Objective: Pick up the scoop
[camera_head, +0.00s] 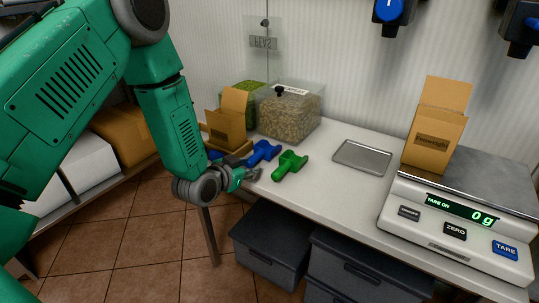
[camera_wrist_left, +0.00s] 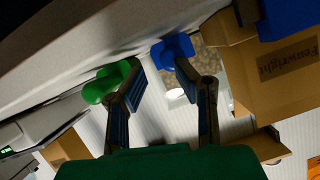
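A green scoop (camera_head: 289,165) lies near the front edge of the white counter. A blue scoop (camera_head: 262,152) lies to its left, and another blue piece (camera_head: 215,155) shows partly behind my arm. My left gripper (camera_head: 252,174) is at the counter's front edge, just left of the green scoop and in front of the blue one. In the left wrist view its fingers (camera_wrist_left: 160,72) are spread with nothing between them. There the green scoop (camera_wrist_left: 106,82) is beside the left finger and the blue scoop (camera_wrist_left: 172,50) beyond the right finger. My right gripper is not in view.
A clear bin of grain (camera_head: 290,112) and an open carton (camera_head: 228,120) stand behind the scoops. A metal tray (camera_head: 362,157) lies right of them. A scale (camera_head: 455,225) reading 0 g bears another carton (camera_head: 433,140). Dark drawers (camera_head: 270,240) sit below the counter.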

